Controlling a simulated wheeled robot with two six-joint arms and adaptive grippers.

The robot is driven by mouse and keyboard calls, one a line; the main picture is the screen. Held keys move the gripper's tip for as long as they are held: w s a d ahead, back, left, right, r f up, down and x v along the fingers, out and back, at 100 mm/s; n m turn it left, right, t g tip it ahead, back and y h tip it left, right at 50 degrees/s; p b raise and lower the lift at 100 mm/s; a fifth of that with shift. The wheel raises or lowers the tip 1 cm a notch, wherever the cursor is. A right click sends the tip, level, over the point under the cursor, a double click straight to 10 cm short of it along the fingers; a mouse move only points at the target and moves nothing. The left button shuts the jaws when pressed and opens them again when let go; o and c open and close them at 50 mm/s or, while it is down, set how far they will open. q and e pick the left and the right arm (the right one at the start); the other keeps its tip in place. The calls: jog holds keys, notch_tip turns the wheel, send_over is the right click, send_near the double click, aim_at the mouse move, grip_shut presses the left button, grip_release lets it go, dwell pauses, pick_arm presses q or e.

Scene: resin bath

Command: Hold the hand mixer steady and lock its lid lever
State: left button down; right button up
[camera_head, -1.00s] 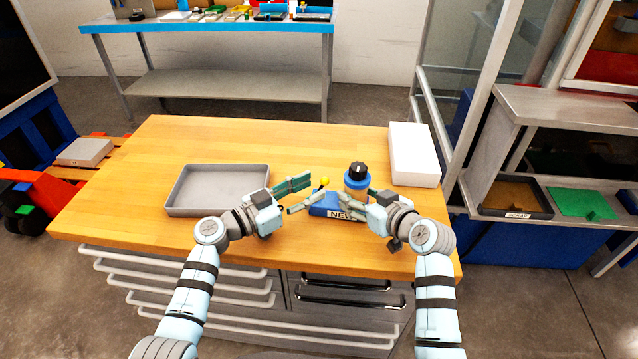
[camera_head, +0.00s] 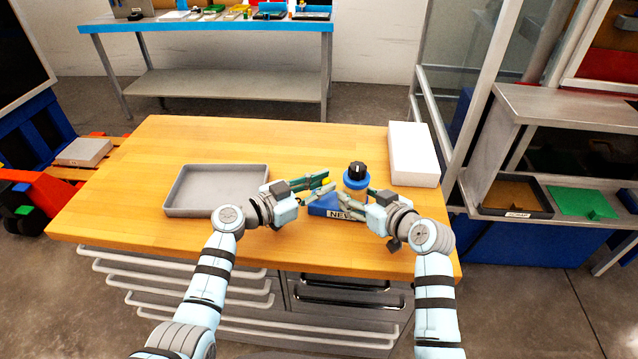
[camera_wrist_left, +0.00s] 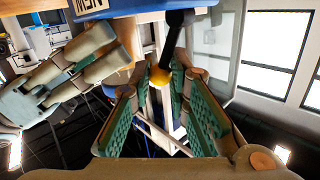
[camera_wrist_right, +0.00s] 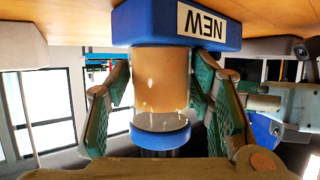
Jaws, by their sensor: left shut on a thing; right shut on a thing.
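The hand mixer has a blue base (camera_head: 322,208) marked NEW, an amber body (camera_wrist_right: 160,75), and a blue lid (camera_wrist_right: 160,135) with a black knob (camera_head: 357,169). It stands upright on the bench. Its lid lever is a dark rod (camera_wrist_left: 172,45) ending in a yellow ball (camera_wrist_left: 160,76). My left gripper (camera_head: 327,184) is shut on the lever at the yellow ball, which sits between its green pads in the left wrist view. My right gripper (camera_wrist_right: 160,98) is shut on the amber body, one finger on each side. Its fingers partly hide the body in the head view.
A grey tray (camera_head: 176,209) lies on the wooden bench (camera_head: 300,140) left of my left gripper. A white block (camera_head: 412,150) stands behind the mixer at the right. The bench's back middle is clear. A shelf unit (camera_head: 540,110) stands to the right.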

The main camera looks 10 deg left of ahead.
pick_arm(q)
jog(key=shift+d, duration=0.1)
jog(key=c, duration=1.5)
grip_release()
jog(key=v, duration=0.8)
jog(key=shift+r, duration=0.15)
jog(key=shift+w, duration=0.1)
